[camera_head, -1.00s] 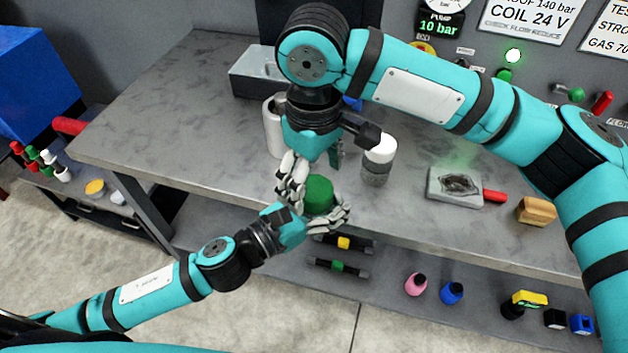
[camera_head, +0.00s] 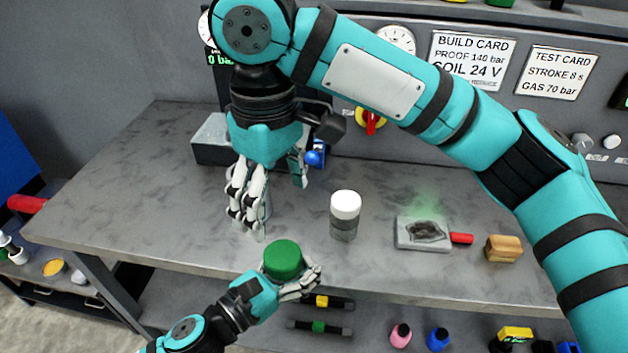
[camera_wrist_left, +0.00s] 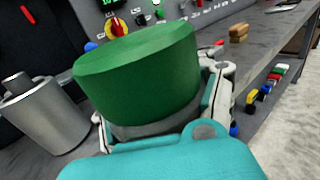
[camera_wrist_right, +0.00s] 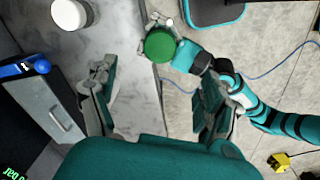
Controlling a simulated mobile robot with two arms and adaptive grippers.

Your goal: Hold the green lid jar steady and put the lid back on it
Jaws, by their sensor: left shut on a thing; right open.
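The green lid (camera_head: 284,258) is on top of the jar in my left gripper (camera_head: 288,284). In the left wrist view the lid (camera_wrist_left: 140,70) covers the top of the grey jar body (camera_wrist_left: 155,126), of which only a low band shows between the fingers. Whether the lid is fully seated I cannot tell. My left gripper is shut on the jar at the bench's front edge. My right gripper (camera_head: 272,205) is open and empty, behind and left of the jar in the head view. The right wrist view shows the green lid (camera_wrist_right: 160,46) beyond its spread fingers.
A white-topped grey jar (camera_head: 345,215) stands on the bench (camera_head: 180,190), right of my right gripper. A silver container (camera_wrist_left: 40,115) shows in the left wrist view. A grey block with a dark patch (camera_head: 423,233), a red-handled item (camera_head: 461,238) and a wooden block (camera_head: 503,248) lie further right.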

